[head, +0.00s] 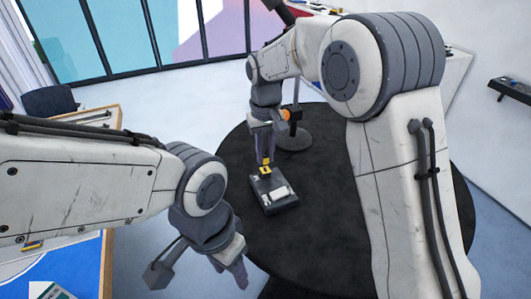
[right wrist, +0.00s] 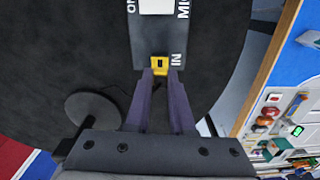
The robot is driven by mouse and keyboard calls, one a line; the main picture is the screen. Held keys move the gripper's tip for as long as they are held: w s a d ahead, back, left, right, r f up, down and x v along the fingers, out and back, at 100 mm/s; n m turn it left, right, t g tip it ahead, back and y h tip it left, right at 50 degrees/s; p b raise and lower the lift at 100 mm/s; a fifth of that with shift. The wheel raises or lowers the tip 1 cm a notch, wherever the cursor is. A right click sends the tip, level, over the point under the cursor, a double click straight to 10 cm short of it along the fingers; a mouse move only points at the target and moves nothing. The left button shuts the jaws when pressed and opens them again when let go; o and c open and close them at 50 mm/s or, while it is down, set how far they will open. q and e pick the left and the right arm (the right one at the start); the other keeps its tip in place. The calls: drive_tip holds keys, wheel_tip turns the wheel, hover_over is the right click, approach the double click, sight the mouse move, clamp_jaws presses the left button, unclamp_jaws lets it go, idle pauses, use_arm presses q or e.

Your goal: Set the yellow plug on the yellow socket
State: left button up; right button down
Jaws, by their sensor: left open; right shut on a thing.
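The box stands on a round black table (head: 325,220). A stand with a round grey base (head: 295,140) is close behind the right gripper; the base also shows in the right wrist view (right wrist: 92,108). A wood-edged blue desk (head: 60,265) is at the left.

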sight(266, 154)
drive_tip(key=shift+f+b, duration=0.3)
drive_tip(key=shift+f, duration=0.35)
drive_tip(key=shift+f, duration=0.5)
idle(1.9)
drive_tip(key=shift+c, duration=1.1)
unclamp_jaws()
drive_tip(key=shift+r+p, duration=3.35)
drive_tip(key=shift+r, duration=0.2)
drive_tip(key=shift+d+f, duration=0.1)
